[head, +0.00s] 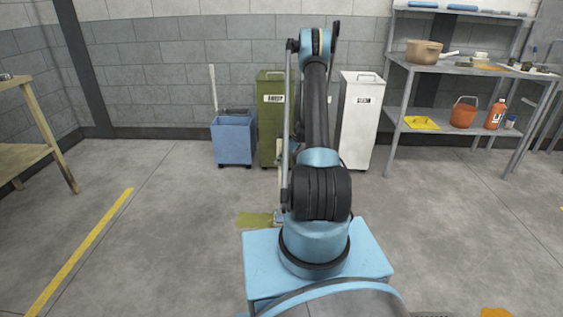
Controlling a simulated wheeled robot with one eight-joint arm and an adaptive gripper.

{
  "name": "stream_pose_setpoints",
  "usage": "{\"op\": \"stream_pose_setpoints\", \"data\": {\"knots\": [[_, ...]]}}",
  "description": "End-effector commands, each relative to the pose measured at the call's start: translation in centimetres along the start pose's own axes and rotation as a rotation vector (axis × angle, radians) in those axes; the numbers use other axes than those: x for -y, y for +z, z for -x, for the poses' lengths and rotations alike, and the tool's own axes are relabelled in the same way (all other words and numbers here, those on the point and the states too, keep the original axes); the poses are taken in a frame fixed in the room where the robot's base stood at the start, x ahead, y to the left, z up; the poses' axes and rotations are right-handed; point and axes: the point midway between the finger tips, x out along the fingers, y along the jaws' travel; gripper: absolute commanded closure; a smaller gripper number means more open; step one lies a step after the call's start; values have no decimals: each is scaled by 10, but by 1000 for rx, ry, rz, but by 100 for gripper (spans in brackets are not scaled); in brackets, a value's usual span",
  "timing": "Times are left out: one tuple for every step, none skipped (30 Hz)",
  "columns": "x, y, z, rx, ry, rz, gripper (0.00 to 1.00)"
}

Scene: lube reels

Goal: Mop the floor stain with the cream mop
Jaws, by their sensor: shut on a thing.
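A flat olive-green stain (253,220) lies on the floor just left of my blue base, its right end partly covered.
A blue bucket (233,140) with a pale handle (213,88) stands at the back wall. Beside it are a green bin (268,148) and a white bin (358,140). Metal shelving (395,105) is at right, a wooden table (22,155) at left. Floor at left is clear.

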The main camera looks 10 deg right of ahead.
Motion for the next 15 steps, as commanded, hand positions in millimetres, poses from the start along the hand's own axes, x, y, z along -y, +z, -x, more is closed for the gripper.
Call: {"op": "stream_pose_setpoints", "data": {"knots": [[0,4,-2,1,1,1,100],[0,7,-4,1,1,1,100],[-1,10,-5,1,0,1,100],[-1,12,-6,1,0,1,100],[-1,14,-8,1,0,1,100],[-1,16,-9,1,0,1,100],[-1,19,-10,1,1,2,100],[-2,21,-12,1,1,2,100],[-2,24,-14,1,1,2,100],[-2,26,-15,1,1,2,100],[-2,29,-16,1,1,1,100],[-2,31,-18,1,1,1,100],[-2,33,-19,1,1,1,100],[-2,36,-20,1,1,1,100],[-2,39,-22,1,1,1,100]]}}
